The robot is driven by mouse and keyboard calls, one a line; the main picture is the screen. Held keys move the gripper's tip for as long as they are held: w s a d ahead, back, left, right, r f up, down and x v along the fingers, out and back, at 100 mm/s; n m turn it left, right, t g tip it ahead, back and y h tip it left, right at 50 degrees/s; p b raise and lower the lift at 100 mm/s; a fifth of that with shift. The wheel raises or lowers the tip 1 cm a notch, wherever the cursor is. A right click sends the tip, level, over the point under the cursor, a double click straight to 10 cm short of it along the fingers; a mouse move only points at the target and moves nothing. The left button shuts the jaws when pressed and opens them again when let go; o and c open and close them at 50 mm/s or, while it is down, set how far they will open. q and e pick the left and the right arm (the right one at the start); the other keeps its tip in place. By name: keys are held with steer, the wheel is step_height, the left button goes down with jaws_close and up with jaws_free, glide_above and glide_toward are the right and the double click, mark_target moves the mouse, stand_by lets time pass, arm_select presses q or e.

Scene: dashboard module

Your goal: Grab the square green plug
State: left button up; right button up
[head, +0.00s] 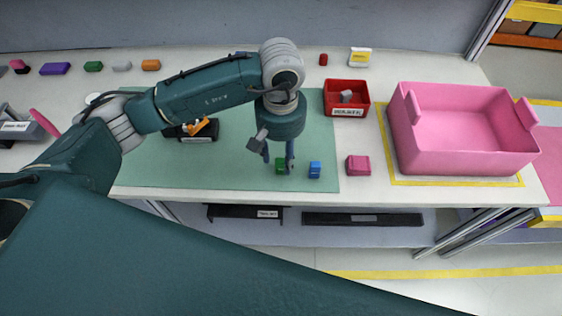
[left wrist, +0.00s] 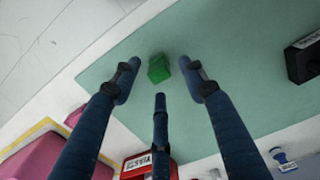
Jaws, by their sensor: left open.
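The square green plug (head: 281,167) sits on the green mat (head: 180,172) near its front edge. It also shows in the left wrist view (left wrist: 158,68), between and just beyond the fingertips. My left gripper (head: 279,160) points down over the plug, its fingers spread and apart from each other. In the left wrist view the open fingers (left wrist: 158,85) frame the plug without visible contact. In the head view a finger partly hides the plug. My right gripper is not in view.
A blue piece (head: 315,170) stands close right of the plug, and a pink block (head: 358,165) lies farther right. A red bin (head: 346,110) and a large pink crate (head: 462,160) stand to the right. A black holder (head: 175,133) with an orange part is on the mat's left.

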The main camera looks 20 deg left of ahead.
mark_target(281, 160)
arm_select(q)
steer(key=f, duration=0.1)
steer(key=f+p, duration=0.1)
steer(key=f, duration=0.1)
steer(key=shift+s+f, duration=0.2)
steer(key=shift+f, duration=0.3)
steer(key=shift+w, duration=0.1)
steer(key=shift+c, duration=1)
steer(key=c, duration=0.9)
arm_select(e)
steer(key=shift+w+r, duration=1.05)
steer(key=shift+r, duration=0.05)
